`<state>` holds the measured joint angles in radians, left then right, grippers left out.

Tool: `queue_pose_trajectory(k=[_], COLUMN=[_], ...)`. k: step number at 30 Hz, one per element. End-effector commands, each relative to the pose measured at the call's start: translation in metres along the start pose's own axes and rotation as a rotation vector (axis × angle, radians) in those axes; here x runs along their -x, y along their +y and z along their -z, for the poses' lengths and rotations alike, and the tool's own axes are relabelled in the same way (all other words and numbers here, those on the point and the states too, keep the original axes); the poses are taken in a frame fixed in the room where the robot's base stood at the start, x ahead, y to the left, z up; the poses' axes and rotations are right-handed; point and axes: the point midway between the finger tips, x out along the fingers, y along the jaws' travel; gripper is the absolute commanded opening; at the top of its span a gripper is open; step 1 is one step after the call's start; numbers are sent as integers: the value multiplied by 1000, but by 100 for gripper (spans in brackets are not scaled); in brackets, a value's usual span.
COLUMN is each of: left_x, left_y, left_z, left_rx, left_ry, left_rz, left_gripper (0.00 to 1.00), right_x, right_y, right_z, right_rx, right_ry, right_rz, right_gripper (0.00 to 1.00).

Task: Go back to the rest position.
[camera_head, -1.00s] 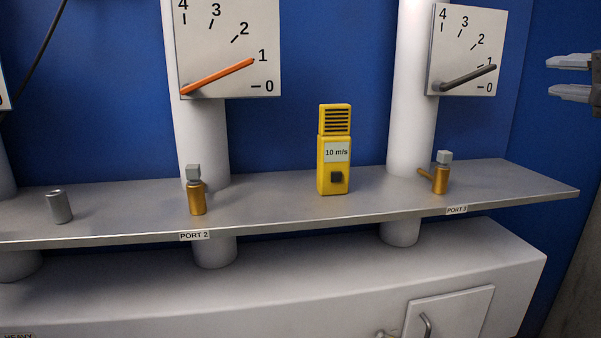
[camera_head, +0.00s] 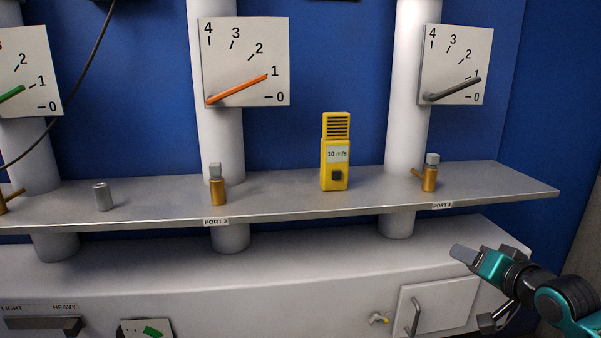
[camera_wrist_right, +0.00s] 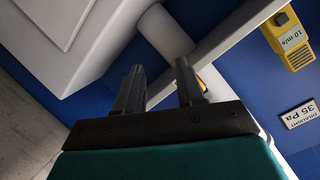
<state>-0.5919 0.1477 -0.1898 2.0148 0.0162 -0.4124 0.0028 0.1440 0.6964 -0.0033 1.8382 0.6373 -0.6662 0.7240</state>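My right gripper (camera_head: 464,254) is at the lower right of the head view, below the shelf's right end and in front of the white cabinet. Its teal and black arm comes in from the lower right. In the right wrist view the two dark fingers (camera_wrist_right: 160,85) stand apart with nothing held between them. My left gripper is not in the head view.
A grey shelf (camera_head: 280,206) carries a yellow meter (camera_head: 335,152), brass port fittings (camera_head: 219,191) (camera_head: 429,179) and a grey cylinder (camera_head: 103,197). Gauges (camera_head: 247,62) hang on white pipes behind. The white cabinet (camera_head: 300,270) below has a handled door (camera_head: 440,306).

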Motion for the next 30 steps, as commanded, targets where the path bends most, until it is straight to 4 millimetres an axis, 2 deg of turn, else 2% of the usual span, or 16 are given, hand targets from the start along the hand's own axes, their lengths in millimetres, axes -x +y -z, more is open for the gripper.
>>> queue_pose_trajectory(k=[1, 4, 6, 9, 13, 15, 19, 30], left_x=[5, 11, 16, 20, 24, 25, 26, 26], left_y=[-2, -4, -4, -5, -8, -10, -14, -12], left_z=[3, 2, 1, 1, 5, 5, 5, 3], left_rx=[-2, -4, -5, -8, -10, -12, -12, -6], left_ry=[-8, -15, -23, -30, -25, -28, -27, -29], left_rz=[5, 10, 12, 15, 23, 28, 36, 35], left_gripper=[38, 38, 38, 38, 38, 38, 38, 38], right_x=[2, 14, 30, 62, 103, 121, 141, 146], right_y=[4, 12, 13, 10, 0, -6, -13, -14], right_z=[-43, -118, -170, -235, -297, -318, -339, -345], right_rx=[52, 182, 272, 398, 536, 593, 659, 681], right_ry=[-43, -105, -147, -203, -257, -276, -295, -300], right_rz=[-11, -26, -30, -30, -24, -20, -14, -12], right_gripper=[38, 38, 38, 38, 38, 38, 38, 38])
